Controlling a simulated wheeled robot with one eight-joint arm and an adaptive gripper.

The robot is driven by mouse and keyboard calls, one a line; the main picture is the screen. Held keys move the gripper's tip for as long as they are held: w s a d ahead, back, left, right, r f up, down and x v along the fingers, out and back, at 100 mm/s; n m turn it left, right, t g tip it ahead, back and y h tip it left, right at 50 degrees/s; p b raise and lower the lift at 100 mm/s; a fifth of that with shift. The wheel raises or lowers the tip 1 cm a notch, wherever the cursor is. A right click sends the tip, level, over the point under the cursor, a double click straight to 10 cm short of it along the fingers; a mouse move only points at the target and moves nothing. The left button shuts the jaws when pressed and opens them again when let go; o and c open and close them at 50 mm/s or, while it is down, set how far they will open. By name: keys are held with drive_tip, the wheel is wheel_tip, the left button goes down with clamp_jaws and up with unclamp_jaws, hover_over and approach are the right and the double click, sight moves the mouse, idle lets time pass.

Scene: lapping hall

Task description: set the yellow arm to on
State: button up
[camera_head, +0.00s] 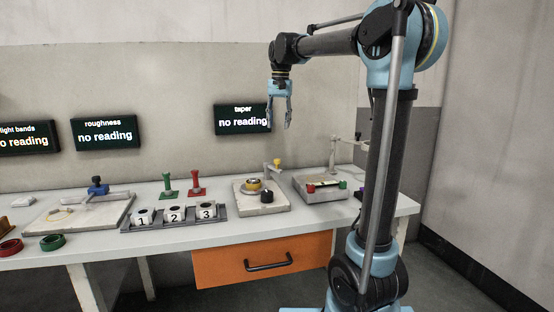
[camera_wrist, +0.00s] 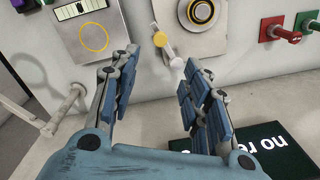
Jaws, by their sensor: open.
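The yellow arm's knob (camera_head: 277,162) tops a small grey post at the back of a pale plate (camera_head: 250,208) on the bench. In the wrist view the yellow knob (camera_wrist: 160,39) sits at one end of a short pale arm, beside a round gold-ringed part (camera_wrist: 202,10). My gripper (camera_head: 278,125) hangs above and behind the plate, pointing down, in front of the taper display. In the wrist view my gripper (camera_wrist: 158,56) is open and empty. The knob shows between its fingertips but lies beyond them, apart. No on or off marking is legible.
A box with green and red knobs (camera_head: 322,189) stands to the right, with a thin post behind. Green (camera_head: 168,187) and red (camera_head: 196,186) levers and a rack of numbered cups (camera_head: 174,218) stand left. The taper display (camera_head: 242,119) is on the wall close behind my gripper.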

drive_tip(key=f, duration=1.4)
drive_tip(key=shift+a+f, duration=0.15)
drive_tip(key=shift+a, duration=0.1)
clamp_jaws()
